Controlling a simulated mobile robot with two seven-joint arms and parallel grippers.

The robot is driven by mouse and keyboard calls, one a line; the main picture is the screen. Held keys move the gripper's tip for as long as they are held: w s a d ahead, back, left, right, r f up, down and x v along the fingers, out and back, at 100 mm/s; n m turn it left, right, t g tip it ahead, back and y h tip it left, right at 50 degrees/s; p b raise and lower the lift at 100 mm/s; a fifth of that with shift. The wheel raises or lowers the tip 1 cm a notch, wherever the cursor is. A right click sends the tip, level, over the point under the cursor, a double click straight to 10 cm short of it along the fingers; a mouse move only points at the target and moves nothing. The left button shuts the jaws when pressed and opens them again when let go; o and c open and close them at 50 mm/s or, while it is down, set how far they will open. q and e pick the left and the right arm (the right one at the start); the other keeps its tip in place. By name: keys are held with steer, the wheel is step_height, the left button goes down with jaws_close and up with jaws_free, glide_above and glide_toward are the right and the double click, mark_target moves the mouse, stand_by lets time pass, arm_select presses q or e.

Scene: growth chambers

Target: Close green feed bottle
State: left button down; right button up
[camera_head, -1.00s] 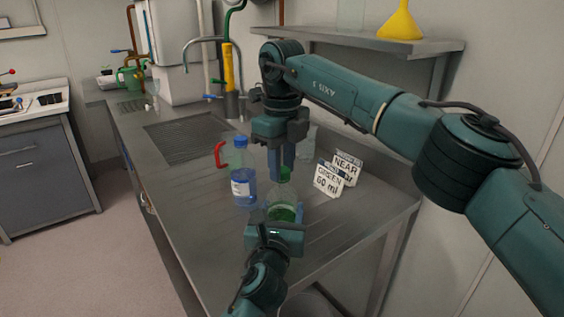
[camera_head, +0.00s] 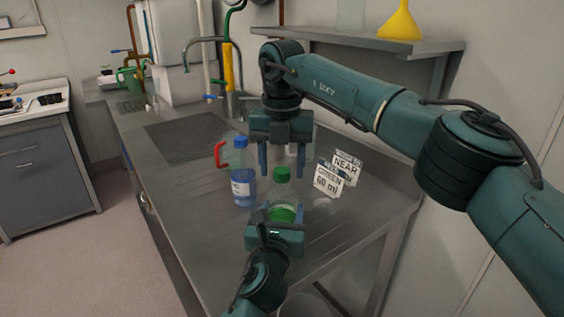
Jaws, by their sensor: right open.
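The green feed bottle (camera_head: 284,195) is clear with green liquid low inside and stands upright near the front of the steel bench. A green cap (camera_head: 282,174) sits on its neck; I cannot tell how tightly it is on. My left gripper (camera_head: 284,213) comes in from below, its fingers around the lower part of the bottle, which it partly hides. My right gripper (camera_head: 283,162) points down just above and behind the cap, fingers spread wide with nothing between them.
A blue-capped bottle with blue liquid (camera_head: 243,185) and a red handle stands close on the left. Sign cards (camera_head: 328,181) reading "GREEN 60 ml" and "NEAR" stand on the right. A shelf with a yellow funnel (camera_head: 399,23) is above. Bare bench (camera_head: 340,215) lies right of the bottle.

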steer(key=shift+r, duration=3.75)
arm_select(q)
steer(key=shift+c, duration=1.9)
jaws_free()
steer(key=s, duration=0.4)
steer(key=s+a, duration=0.1)
steer(key=s, duration=0.3)
steer(key=s+a, duration=0.1)
steer(key=s, duration=0.4)
arm_select(e)
steer(key=shift+r, duration=0.2)
